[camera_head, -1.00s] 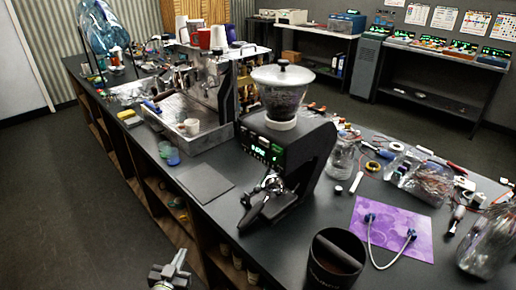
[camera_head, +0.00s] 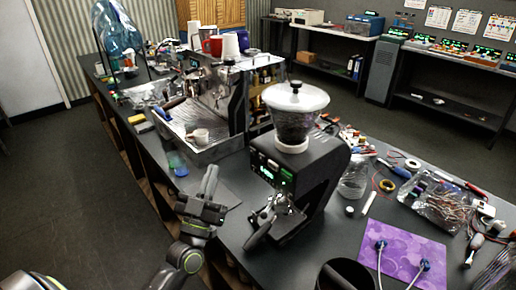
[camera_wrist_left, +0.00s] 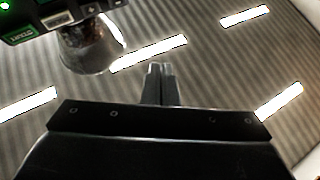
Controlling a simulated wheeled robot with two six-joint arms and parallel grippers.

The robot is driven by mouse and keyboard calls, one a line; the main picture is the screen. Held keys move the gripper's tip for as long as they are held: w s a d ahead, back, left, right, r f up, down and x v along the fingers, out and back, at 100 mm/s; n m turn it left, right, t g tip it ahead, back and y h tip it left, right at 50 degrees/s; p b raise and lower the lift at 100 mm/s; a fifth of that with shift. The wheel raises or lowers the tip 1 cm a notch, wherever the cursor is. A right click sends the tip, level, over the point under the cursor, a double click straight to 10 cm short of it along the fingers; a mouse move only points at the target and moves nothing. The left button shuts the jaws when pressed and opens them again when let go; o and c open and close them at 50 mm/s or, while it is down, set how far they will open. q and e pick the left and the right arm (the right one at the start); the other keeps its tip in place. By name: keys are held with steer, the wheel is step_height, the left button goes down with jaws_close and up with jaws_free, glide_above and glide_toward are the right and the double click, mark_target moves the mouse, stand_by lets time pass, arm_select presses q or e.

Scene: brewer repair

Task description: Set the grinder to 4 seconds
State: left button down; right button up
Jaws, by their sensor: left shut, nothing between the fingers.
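The grinder (camera_head: 300,180) is a black machine with a clear bean hopper (camera_head: 294,112) on top and a small lit display (camera_head: 272,171) on its front. A portafilter (camera_head: 268,216) sits at its front under the spout. My left gripper (camera_head: 210,180) is shut and empty, with its fingers pointing up, to the left of the grinder and apart from it. In the left wrist view the gripper fingers (camera_wrist_left: 160,72) are together. The grinder's lower front edge with a green label (camera_wrist_left: 22,33) shows at the top left there. My right gripper is not in view.
An espresso machine (camera_head: 215,110) stands behind on the counter, with a cup (camera_head: 199,136) on its tray. A purple mat (camera_head: 405,252) with a cable and a dark round bin (camera_head: 344,275) are at the front right. Tools and wires lie to the right of the grinder.

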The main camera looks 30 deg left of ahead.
mark_target(253, 152)
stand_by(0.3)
arm_select(q)
steer(key=w+d+b, duration=0.2)
steer(key=w+d, duration=0.1)
steer(key=w, duration=0.5)
steer(key=shift+d, duration=0.15)
steer(key=shift+w, duration=0.15)
stand_by(1.9)
steer(key=shift+w+d, duration=0.2)
steer(key=shift+w, duration=0.1)
steer(key=shift+w+d, duration=0.1)
steer(key=shift+w, duration=0.25)
stand_by(0.6)
steer(key=shift+s, duration=0.2)
steer(key=shift+s+a+p, duration=0.3)
steer(key=shift+s+p, duration=0.1)
steer(key=shift+s, duration=0.15)
